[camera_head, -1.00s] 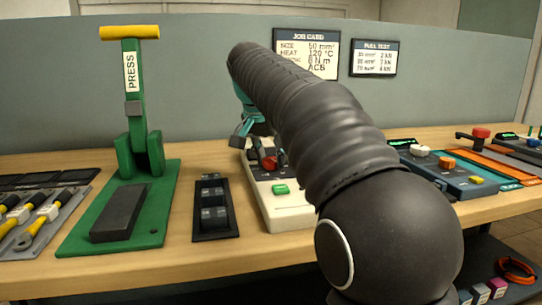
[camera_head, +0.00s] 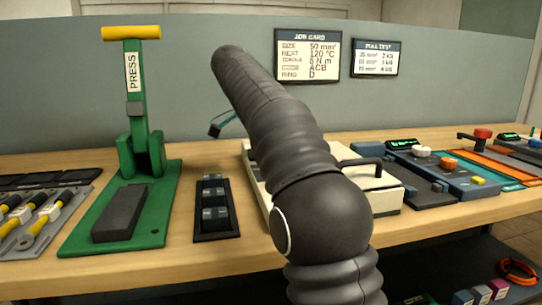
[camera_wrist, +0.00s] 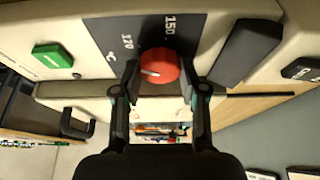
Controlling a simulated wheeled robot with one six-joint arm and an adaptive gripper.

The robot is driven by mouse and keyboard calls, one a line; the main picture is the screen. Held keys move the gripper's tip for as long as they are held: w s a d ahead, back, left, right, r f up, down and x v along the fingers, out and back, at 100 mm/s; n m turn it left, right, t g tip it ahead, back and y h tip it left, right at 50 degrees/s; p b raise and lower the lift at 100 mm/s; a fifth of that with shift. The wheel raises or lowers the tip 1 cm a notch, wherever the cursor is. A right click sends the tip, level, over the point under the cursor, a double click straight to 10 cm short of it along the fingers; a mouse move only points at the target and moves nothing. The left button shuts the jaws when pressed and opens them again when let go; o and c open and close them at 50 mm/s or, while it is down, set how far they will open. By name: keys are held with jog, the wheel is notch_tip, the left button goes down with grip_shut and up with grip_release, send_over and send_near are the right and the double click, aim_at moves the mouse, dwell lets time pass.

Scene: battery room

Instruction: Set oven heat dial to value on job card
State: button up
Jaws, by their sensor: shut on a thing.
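The job card (camera_head: 308,56) on the back panel reads heat 120 °C. The cream oven (camera_head: 388,200) stands on the bench, partly hidden behind my arm in the head view. In the wrist view, its red dial (camera_wrist: 158,68) sits between the fingertips of my gripper (camera_wrist: 160,78), which is shut on it. A white mark on the dial lies nearly sideways in the picture, on its left part. The scale labels 120 and 150 show above the dial on a dark panel. Most of my gripper is hidden in the head view.
A green button (camera_wrist: 53,55) is on the oven's face, and a black handle (camera_wrist: 76,124) shows at its edge. The green press (camera_head: 118,205) and a black rack (camera_head: 215,208) stand left of the oven. Devices with knobs (camera_head: 448,162) crowd the right.

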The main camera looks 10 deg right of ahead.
jog(key=shift+m, duration=0.6)
jog(key=o, duration=1.1)
jog(key=shift+o, duration=0.2)
